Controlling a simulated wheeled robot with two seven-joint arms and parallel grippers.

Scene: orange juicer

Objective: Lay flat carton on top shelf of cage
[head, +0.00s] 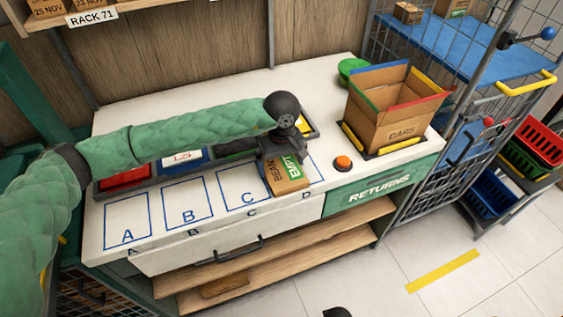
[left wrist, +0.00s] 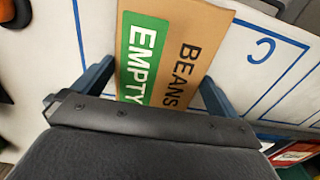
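The flat brown carton (head: 291,186), marked BEANS and EMPTY on a green panel, lies on the white bench around squares C and D. In the left wrist view the carton (left wrist: 185,40) extends between the fingers. My left gripper (head: 284,158) is over its far end, pointing down. Its fingers are spread on either side of the carton, with a slim gap showing at the left finger; contact at the right finger is unclear. The wire cage (head: 401,190) stands right of the bench, with a blue top shelf (head: 470,45).
Two small boxes, one of them (head: 408,13), are at the top shelf's back. Colored baskets (head: 541,140) stand at far right. Floor in front is clear.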

